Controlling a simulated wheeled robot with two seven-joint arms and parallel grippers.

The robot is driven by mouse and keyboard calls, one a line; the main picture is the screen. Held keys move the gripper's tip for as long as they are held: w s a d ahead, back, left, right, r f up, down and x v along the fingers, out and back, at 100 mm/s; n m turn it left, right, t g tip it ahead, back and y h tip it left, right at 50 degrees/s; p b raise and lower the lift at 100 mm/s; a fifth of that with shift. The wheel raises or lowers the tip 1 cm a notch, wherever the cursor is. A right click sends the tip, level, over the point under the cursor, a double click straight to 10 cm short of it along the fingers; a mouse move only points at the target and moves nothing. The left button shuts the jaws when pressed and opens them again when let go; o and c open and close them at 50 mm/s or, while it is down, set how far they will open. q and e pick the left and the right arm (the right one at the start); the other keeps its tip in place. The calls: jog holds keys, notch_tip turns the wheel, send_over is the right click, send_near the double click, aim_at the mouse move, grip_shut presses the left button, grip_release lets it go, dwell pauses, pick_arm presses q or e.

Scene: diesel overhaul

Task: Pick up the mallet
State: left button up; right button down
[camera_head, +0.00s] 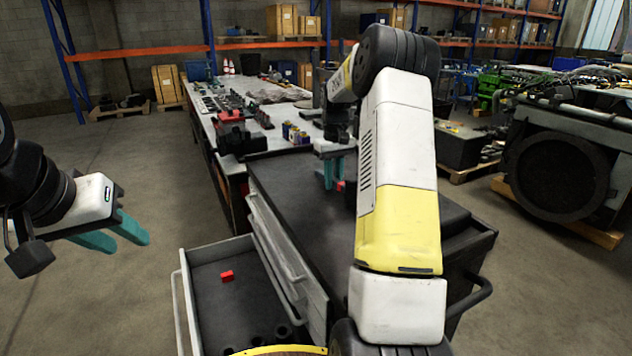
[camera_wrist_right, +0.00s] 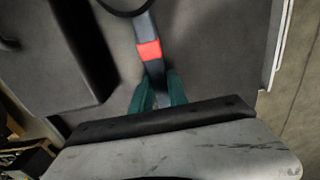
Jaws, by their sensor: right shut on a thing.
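The mallet shows in the right wrist view as a dark grey handle (camera_wrist_right: 153,70) with a red band. It runs up from between the teal fingers of my right gripper (camera_wrist_right: 157,92), which is shut on it. In the head view, my right gripper (camera_head: 331,170) is over the far part of the black cart top (camera_head: 290,200), and a small red patch of the mallet (camera_head: 340,186) shows beside the fingers. My arm hides much of that area, and I cannot make out the mallet's head clearly. My left gripper (camera_head: 130,240) is open and empty over the floor at the left.
An open drawer (camera_head: 205,310) with a small red block (camera_head: 227,276) juts from the cart's left side. Behind the cart, a long workbench (camera_head: 205,125) carries many parts. A large engine unit (camera_head: 565,165) stands at the right. The floor at the left is clear.

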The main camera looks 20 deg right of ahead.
notch_tip(320, 180, up, 3)
jog(key=shift+a+f, duration=0.1)
jog(key=shift+f, duration=0.1)
jog(key=s+a, duration=0.2)
jog(key=a, duration=0.2)
jog(key=s+a, duration=0.2)
jog(key=a, duration=0.3)
jog(key=s+a+r, duration=0.1)
jog(key=s+a, duration=0.1)
jog(key=a, duration=0.3)
jog(key=shift+s+a, duration=0.2)
jog(key=shift+a, duration=0.05)
jog(key=shift+r, duration=0.1)
dwell(1.0)
jog(key=shift+r, duration=2)
jog(key=shift+f, duration=0.1)
